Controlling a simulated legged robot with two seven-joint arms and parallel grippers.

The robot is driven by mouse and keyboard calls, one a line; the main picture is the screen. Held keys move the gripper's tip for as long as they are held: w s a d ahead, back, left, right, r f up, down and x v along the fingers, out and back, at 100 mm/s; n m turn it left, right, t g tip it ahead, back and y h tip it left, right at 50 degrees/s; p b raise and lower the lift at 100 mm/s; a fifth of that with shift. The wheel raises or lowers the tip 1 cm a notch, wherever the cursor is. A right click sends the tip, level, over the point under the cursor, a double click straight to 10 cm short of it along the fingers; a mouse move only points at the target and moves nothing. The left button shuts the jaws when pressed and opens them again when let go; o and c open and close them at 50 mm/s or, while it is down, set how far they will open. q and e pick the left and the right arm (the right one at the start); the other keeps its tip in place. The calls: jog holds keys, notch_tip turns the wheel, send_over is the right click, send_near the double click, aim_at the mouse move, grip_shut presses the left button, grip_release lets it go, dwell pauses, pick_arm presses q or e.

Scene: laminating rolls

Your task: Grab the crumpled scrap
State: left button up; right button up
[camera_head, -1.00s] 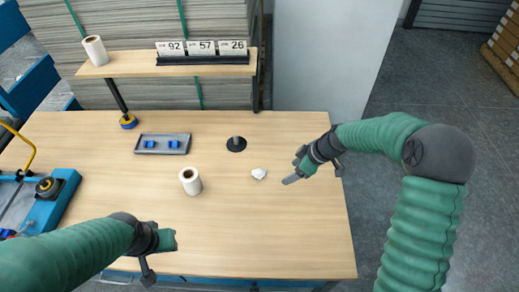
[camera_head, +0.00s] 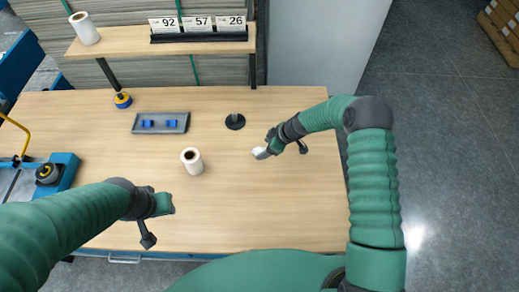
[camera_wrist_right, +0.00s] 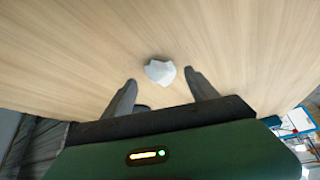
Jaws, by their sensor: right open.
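The crumpled white scrap (camera_wrist_right: 160,72) lies on the wooden table, just ahead of and roughly between my right fingertips in the right wrist view. In the head view the scrap (camera_head: 258,152) shows as a small pale lump at the tip of my right gripper (camera_head: 274,149), which partly hides it. My right gripper (camera_wrist_right: 160,85) is open, its fingers apart with nothing held. My left gripper (camera_head: 160,222) hangs over the table's front left part, away from the scrap; its fingers are apart and nothing shows between them.
A white roll (camera_head: 192,161) stands left of the scrap. A black round holder (camera_head: 235,121) and a grey tray with blue parts (camera_head: 161,123) lie farther back. A shelf (camera_head: 165,45) carries number cards and another roll (camera_head: 84,28). The table's front right is clear.

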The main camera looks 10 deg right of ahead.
aim_at(260, 151)
jog(key=shift+w+a+f, duration=0.15)
jog(key=shift+a+f, duration=0.7)
jog(key=shift+f, duration=0.1)
jog(key=shift+w+f, duration=0.1)
jog(key=shift+f, duration=0.1)
jog(key=shift+w+d+f, duration=0.1)
jog(key=shift+d+f, duration=0.05)
jog(key=shift+d, duration=0.2)
jog(key=shift+c, duration=0.6)
jog(key=shift+d, duration=0.15)
jog(key=c, duration=1)
jog(key=shift+a, duration=0.3)
jog(key=c, duration=0.3)
pick_arm(q)
jog(key=shift+s+a+r, duration=0.1)
jog(key=shift+s+r, duration=0.05)
jog(key=shift+r, duration=0.3)
